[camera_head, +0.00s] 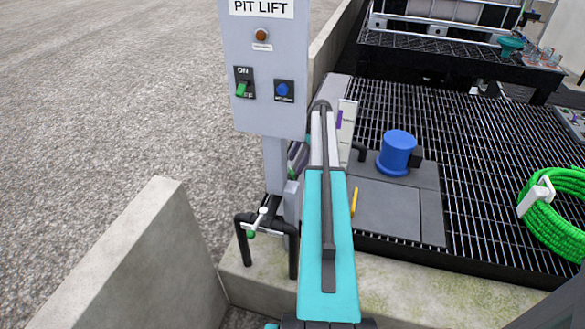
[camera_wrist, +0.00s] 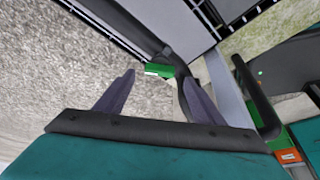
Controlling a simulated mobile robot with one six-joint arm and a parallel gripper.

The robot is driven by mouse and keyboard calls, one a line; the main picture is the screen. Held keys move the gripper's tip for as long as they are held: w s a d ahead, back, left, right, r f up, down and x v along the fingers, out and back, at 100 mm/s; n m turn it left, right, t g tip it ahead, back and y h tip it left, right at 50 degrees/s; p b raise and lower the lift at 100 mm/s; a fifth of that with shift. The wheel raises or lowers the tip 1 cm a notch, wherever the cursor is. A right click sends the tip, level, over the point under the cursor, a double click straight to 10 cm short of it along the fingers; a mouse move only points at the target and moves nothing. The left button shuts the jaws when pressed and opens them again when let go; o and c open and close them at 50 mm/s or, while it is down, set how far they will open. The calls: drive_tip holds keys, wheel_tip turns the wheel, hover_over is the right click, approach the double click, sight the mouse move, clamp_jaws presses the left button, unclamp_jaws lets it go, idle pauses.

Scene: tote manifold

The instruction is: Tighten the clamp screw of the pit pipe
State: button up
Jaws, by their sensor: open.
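In the head view, the black pit pipe (camera_head: 240,240) stands at the low wall below the control box. A pale metal clamp fitting with a bar handle (camera_head: 263,220) sits on it, with a small green part (camera_head: 251,234) beside it. In the wrist view, my gripper (camera_wrist: 159,77) is open, its two grey-purple fingers spread apart. A green part with a white end (camera_wrist: 160,70) shows between the fingertips, next to a dark pipe (camera_wrist: 184,62). I cannot tell whether a finger touches it. My gripper is mostly hidden behind my teal arm in the head view.
The PIT LIFT box (camera_head: 265,55) stands left of my arm, with a green switch and blue button. A blue motor (camera_head: 397,152) sits on grey plates at the dark grating (camera_head: 470,190). A green hose coil (camera_head: 556,215) hangs at right. A concrete wall (camera_head: 140,262) is at lower left.

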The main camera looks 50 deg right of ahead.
sight(292, 171)
drive_tip(key=shift+x, duration=1.9)
drive_tip(key=c, duration=0.8)
drive_tip(key=shift+a, duration=0.4)
drive_tip(key=shift+c, duration=1.2)
drive_tip(key=shift+d, duration=0.25)
drive_tip(key=shift+s+f+m, duration=0.1)
drive_tip(key=shift+m, duration=0.3)
